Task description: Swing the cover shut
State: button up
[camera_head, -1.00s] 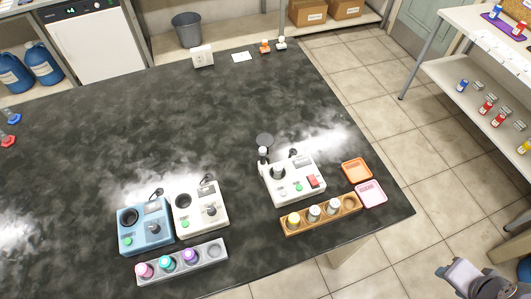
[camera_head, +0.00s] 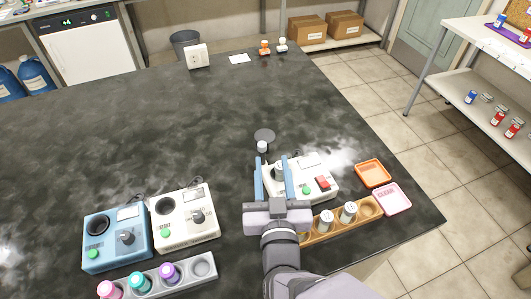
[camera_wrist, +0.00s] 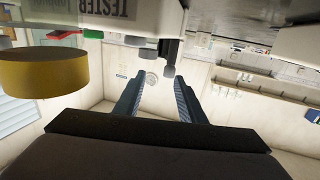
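The white tester (camera_head: 318,168) stands near the bench's right front, with a red switch and a green button. Its cover, a dark round disc (camera_head: 264,135), stands open at the back left, with a small white piece just below it. A pale vial top (camera_head: 279,172) shows in the tester's well, partly hidden by a finger. My gripper (camera_head: 273,180) is open over the tester's left front, its fingers apart and pointing towards the back. In the wrist view the fingers (camera_wrist: 158,98) are apart with nothing between them. The tester's lettered body (camera_wrist: 105,14) shows above.
Orange (camera_head: 373,173) and pink (camera_head: 393,198) trays lie to the right. Blue (camera_head: 117,240) and white (camera_head: 185,217) devices stand left.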

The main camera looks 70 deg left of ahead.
aim_at(262, 149)
jog(key=shift+w+a+r+p, duration=0.1)
jog(key=shift+a+p, duration=0.8)
jog(key=shift+a, duration=2.7)
jog(key=shift+c, duration=0.2)
grip_shut()
